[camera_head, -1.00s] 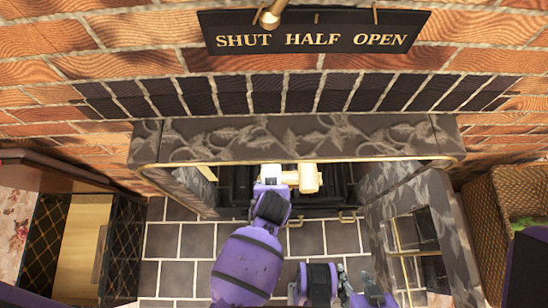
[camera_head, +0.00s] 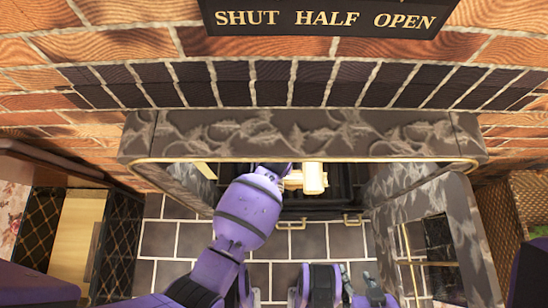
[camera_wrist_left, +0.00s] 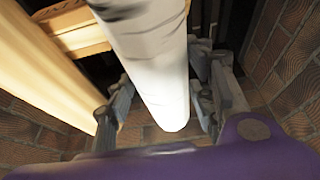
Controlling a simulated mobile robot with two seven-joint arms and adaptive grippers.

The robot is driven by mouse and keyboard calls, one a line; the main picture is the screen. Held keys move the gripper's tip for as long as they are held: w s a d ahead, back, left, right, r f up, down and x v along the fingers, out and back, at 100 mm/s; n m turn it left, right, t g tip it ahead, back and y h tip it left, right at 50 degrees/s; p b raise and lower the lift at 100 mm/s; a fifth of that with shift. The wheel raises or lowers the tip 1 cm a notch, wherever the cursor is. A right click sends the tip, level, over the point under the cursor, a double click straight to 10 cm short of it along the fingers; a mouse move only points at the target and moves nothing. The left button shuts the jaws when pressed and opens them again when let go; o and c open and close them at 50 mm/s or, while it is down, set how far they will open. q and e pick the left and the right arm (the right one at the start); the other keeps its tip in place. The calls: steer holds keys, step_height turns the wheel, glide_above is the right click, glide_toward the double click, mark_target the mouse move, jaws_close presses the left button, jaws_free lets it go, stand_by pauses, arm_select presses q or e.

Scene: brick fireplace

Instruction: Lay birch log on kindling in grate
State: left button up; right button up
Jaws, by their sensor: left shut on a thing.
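The birch log (camera_wrist_left: 150,55) is a white cylinder with faint grey marks in the left wrist view. My left gripper (camera_wrist_left: 160,112) is shut on it, one finger on each side. In the head view my left forearm reaches into the fireplace opening and hides the log and the gripper. Pale wood pieces, likely the kindling (camera_head: 314,178), show in the dark grate (camera_head: 342,190) right of my arm. Pale wood (camera_wrist_left: 75,35) also lies left of the log in the left wrist view; contact is unclear. My right gripper (camera_head: 358,286) is open and empty, low over the hearth.
A carved grey stone surround (camera_head: 300,135) frames the opening, under a black sign (camera_head: 325,18). A grey patterned panel with a dark opening (camera_head: 430,240) stands right of the hearth. A wicker basket (camera_head: 530,205) is at far right. Dark hearth tiles (camera_head: 190,240) are clear at left.

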arm_select(q)
steer(key=o, duration=1.5)
steer(key=p+v, duration=0.3)
steer(key=v, duration=0.3)
steer(key=shift+s+r, duration=0.1)
steer(key=shift+r, duration=0.25)
steer(key=shift+s+r, duration=0.25)
steer(key=shift+r, duration=0.15)
